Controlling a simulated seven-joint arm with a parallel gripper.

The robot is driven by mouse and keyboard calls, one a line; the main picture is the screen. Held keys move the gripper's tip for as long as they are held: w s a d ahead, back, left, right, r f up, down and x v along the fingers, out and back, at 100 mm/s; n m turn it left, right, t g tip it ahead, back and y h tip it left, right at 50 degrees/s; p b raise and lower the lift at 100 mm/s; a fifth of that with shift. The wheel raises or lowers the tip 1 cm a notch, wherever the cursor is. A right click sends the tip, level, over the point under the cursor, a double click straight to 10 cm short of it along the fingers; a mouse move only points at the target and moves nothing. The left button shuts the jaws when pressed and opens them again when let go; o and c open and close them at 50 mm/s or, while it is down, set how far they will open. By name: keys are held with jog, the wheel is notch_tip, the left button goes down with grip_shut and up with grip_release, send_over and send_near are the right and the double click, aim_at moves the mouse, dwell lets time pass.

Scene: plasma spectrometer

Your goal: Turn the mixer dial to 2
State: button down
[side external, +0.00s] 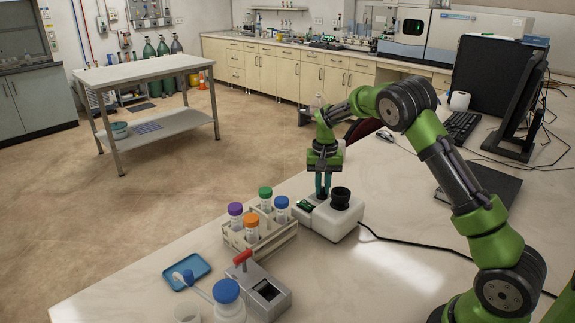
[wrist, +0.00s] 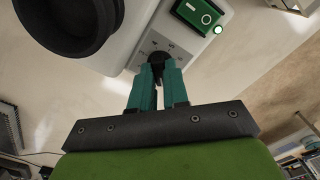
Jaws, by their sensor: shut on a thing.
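The mixer (side external: 325,218) is a white box on the near bench with a black round cup (side external: 340,198) on top. It also shows in the wrist view (wrist: 198,45), with the black cup (wrist: 65,28) at upper left.
A green switch (wrist: 198,13) with a lit green lamp sits beside the dial. A rack (side external: 262,240) of capped tubes stands left of the mixer. A small device with a red handle (side external: 258,288), a blue tray (side external: 186,271) and a blue-capped bottle (side external: 228,300) are nearer.

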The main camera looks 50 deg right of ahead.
jog(key=m, duration=0.4)
jog(key=shift+r, duration=0.1)
jog(key=m, duration=0.9)
jog(key=shift+m, duration=2.1)
jog(key=c, duration=1.1)
grip_release()
